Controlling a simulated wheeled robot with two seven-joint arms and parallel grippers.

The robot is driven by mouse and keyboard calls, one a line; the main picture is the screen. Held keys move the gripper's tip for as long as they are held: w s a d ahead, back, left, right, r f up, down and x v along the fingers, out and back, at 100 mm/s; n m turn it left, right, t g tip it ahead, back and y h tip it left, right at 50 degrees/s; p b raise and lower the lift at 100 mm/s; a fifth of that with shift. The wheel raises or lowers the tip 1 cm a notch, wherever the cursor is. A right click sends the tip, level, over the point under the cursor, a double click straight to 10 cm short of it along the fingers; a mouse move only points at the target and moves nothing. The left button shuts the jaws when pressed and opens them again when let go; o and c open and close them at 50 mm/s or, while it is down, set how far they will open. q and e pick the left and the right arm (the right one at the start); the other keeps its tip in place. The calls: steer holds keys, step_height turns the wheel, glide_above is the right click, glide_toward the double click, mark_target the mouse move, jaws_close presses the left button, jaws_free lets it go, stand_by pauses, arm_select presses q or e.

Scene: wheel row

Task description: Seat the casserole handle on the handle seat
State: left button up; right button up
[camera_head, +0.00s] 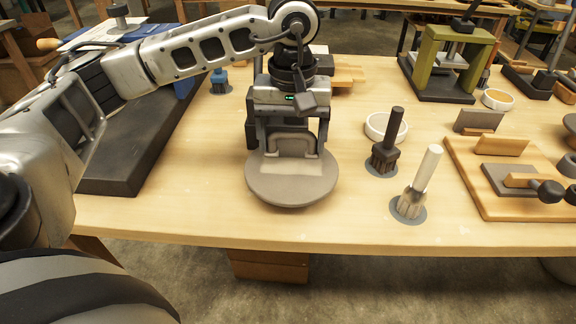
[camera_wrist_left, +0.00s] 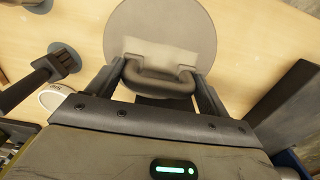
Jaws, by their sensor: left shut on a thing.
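My left gripper (camera_head: 292,147) reaches down over the back part of a round grey disc (camera_head: 291,191) near the table's front edge. Its jaws are shut on a dark grey, arch-shaped handle (camera_head: 292,141). In the left wrist view the handle (camera_wrist_left: 160,83) sits between the two fingers, its ends toward a pale rectangular patch (camera_wrist_left: 160,50) on the disc. This patch, which looks like the handle seat, also shows in the head view (camera_head: 292,167). Whether the handle touches it, I cannot tell. My right gripper is not in view.
A dark-handled brush (camera_head: 386,154) and a white-handled brush (camera_head: 416,191) stand right of the disc, with a white bowl (camera_head: 376,128) behind. A wooden board with tools (camera_head: 470,196) lies farther right. A dark slab (camera_head: 125,158) lies at left.

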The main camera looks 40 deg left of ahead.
mark_target(292, 167)
arm_select(q)
steer(key=shift+f+b, duration=1)
steer(key=shift+f, duration=0.1)
stand_by(1.1)
steer(key=shift+f+b, duration=0.5)
steer(key=shift+b, duration=0.3)
stand_by(1.2)
stand_by(0.4)
steer(key=o, duration=0.8)
steer(key=shift+r, duration=0.3)
steer(key=shift+r+p, duration=1.1)
steer(key=shift+r, duration=0.4)
